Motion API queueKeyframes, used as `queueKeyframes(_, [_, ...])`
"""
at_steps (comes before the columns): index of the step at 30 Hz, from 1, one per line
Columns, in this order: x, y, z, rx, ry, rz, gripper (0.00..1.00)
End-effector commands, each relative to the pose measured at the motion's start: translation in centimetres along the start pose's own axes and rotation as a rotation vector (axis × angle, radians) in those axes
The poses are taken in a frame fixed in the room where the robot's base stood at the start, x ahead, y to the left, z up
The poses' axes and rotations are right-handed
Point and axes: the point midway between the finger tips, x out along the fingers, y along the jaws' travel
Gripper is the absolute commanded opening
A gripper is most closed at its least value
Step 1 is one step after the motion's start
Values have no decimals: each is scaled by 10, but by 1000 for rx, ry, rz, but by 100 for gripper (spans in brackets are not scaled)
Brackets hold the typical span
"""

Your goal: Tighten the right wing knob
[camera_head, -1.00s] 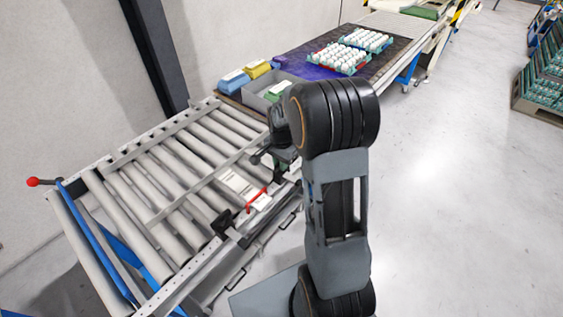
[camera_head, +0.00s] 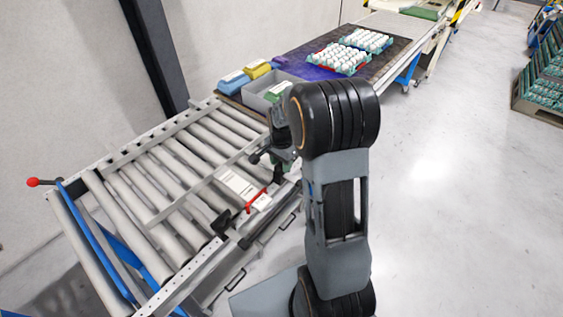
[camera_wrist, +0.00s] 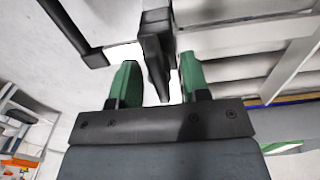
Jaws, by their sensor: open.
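The right wing knob (camera_wrist: 154,62) is black and stands between the two green fingers of my gripper (camera_wrist: 157,82) in the wrist view. Its narrow wing points down toward the gripper's palm. My gripper is open, with light gaps showing on both sides of the wing, so it is around the knob but not closed on it. In the head view my gripper's end is at the right part of the roller conveyor's near side rail and is largely hidden behind my arm. A similar black clamp (camera_head: 222,222) sits further left on that rail.
The roller conveyor (camera_head: 185,262) carries white label cards (camera_head: 238,184) and a red handle (camera_head: 256,200) beside my gripper. A grey bin (camera_head: 262,100) and egg trays (camera_head: 338,62) stand behind. A red-tipped lever (camera_head: 33,182) is far left.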

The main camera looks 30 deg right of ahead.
Motion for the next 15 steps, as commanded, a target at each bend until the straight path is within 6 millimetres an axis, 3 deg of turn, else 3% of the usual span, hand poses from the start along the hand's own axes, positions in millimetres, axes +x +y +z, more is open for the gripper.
queueKeyframes(8, [-7, 0, 0, 0, 1, -1, 42])
queueKeyframes(15, [-50, -1, 0, 0, 3, -4, 42])
